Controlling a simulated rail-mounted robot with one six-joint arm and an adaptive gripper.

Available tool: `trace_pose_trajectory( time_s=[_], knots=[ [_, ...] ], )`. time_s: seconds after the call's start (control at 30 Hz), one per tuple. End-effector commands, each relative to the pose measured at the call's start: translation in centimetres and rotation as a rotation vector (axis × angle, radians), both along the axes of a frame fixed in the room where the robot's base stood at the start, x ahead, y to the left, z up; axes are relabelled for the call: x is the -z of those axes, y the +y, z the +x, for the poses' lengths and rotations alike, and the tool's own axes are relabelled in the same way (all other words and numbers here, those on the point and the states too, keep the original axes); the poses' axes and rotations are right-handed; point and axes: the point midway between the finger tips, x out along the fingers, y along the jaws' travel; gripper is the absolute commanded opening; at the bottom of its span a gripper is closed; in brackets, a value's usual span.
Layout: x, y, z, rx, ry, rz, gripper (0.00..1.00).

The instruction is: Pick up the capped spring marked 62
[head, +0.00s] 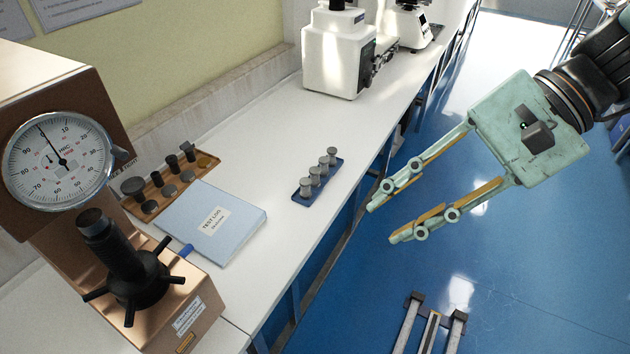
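Several small grey capped cylinders (315,174) stand upright in a row on a blue tray (300,196) near the front edge of the white bench. They look like the capped springs, but any number marks are too small to read, so I cannot tell which is 62. My gripper (380,222) is at the right of the tray, over the blue floor beyond the bench edge. Its two pale green fingers are spread apart with nothing between them, pointing left and down. It touches nothing.
A brown hardness tester (185,290) with a dial stands at the front left. Behind a blue test log folder (240,243) is a wooden tray (208,163) of dark parts. White instruments (325,55) stand at the back. Bench (255,130) around the blue tray is clear.

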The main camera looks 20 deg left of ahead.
Motion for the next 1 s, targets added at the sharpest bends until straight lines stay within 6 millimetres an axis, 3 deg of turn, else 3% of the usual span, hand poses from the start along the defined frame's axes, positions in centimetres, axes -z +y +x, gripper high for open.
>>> trace_pose_trajectory(
  time_s=[1.0],
  knots=[
    [4.4, 9.5, 11.5, 0.266, 0.367, 0.325, 0.25]
  ],
)
